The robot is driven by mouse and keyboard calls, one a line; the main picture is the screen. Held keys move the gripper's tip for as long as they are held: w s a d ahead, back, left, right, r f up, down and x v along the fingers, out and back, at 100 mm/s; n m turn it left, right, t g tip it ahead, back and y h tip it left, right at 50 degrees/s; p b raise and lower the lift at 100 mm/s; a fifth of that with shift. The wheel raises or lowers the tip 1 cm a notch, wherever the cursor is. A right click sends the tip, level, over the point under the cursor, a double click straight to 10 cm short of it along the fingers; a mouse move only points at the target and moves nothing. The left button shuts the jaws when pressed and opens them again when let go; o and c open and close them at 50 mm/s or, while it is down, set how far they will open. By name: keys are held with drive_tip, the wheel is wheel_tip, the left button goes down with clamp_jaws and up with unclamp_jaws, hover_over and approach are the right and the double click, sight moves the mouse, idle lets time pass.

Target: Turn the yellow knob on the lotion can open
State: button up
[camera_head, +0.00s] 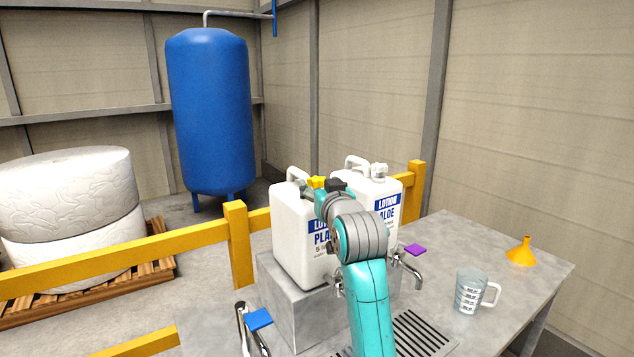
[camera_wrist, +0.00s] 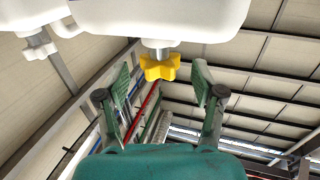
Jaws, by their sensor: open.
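The lotion can (camera_head: 292,250) is a white can with a blue "LOTION PLA..." label, standing on a grey block on the table. Its yellow knob (camera_head: 316,182) shows at the top, partly behind my arm. In the wrist view the white can (camera_wrist: 170,15) fills the top edge, and the star-shaped yellow knob (camera_wrist: 160,68) sits on a metal stem. My gripper (camera_wrist: 161,70) is open, one green finger on each side of the knob in the picture, with gaps on both sides. I cannot tell whether the tips reach its depth. Nothing is held.
A second white can, "LOTION ALOE" (camera_head: 384,208), stands close to the right with its white cap (camera_head: 379,170). A tap with a purple handle (camera_head: 415,249), a tap with a blue handle (camera_head: 258,319), a measuring jug (camera_head: 469,293) and an orange funnel (camera_head: 521,252) are nearby.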

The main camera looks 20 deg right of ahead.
sight(320, 184)
drive_tip(key=shift+w, duration=1.55)
drive_tip(key=c, duration=1.2)
drive_tip(key=shift+o, duration=0.2)
